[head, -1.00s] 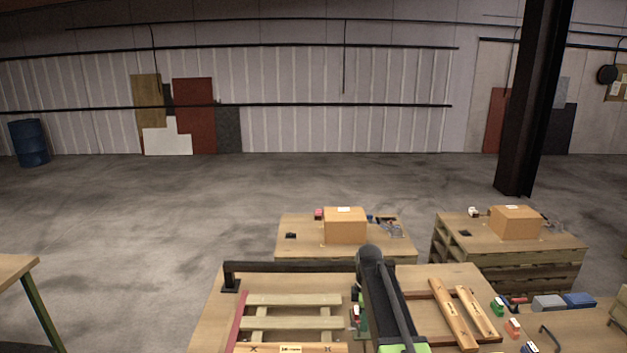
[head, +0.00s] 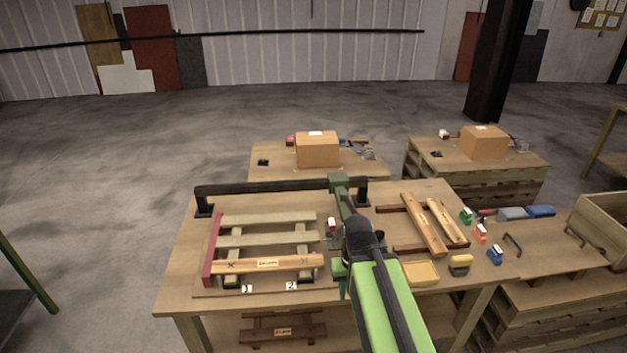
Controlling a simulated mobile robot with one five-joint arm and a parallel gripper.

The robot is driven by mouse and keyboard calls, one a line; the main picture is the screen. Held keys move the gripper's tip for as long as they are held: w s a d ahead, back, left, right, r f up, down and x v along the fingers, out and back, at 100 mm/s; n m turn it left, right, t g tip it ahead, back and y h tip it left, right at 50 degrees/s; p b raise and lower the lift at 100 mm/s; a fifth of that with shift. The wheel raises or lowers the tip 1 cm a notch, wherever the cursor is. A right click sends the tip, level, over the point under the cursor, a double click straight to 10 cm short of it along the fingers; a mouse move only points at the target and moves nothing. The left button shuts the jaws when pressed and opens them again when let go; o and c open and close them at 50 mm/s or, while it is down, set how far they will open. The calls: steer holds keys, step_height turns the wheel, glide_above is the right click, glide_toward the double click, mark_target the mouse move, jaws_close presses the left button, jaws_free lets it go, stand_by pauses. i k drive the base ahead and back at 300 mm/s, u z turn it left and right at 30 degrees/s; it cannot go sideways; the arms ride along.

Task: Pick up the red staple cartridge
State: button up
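A small orange-red block with a pale top (head: 480,233) stands on the right of the bench, between a similar green block (head: 466,215) and a blue block (head: 495,255). Another small red and white piece (head: 332,226) is near the bench middle, beside a dark green tool (head: 340,184). I cannot tell for sure which is the red staple cartridge. My green arm reaches up from the bottom, its dark joint in front of the tool. My gripper's fingers cannot be made out.
A slatted pallet (head: 268,240) lies left on the bench, with a black rail (head: 265,188) behind it. Loose planks (head: 424,225), a yellow tray (head: 421,272) and a yellow block (head: 460,264) lie right of my arm. A wooden crate (head: 603,228) is far right.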

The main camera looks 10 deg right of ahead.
mark_target(330, 223)
steer(key=z, duration=0.05)
steer(key=k, duration=0.6)
steer(key=u, duration=0.7)
steer(key=i, duration=1.8)
steer(key=u, duration=0.55)
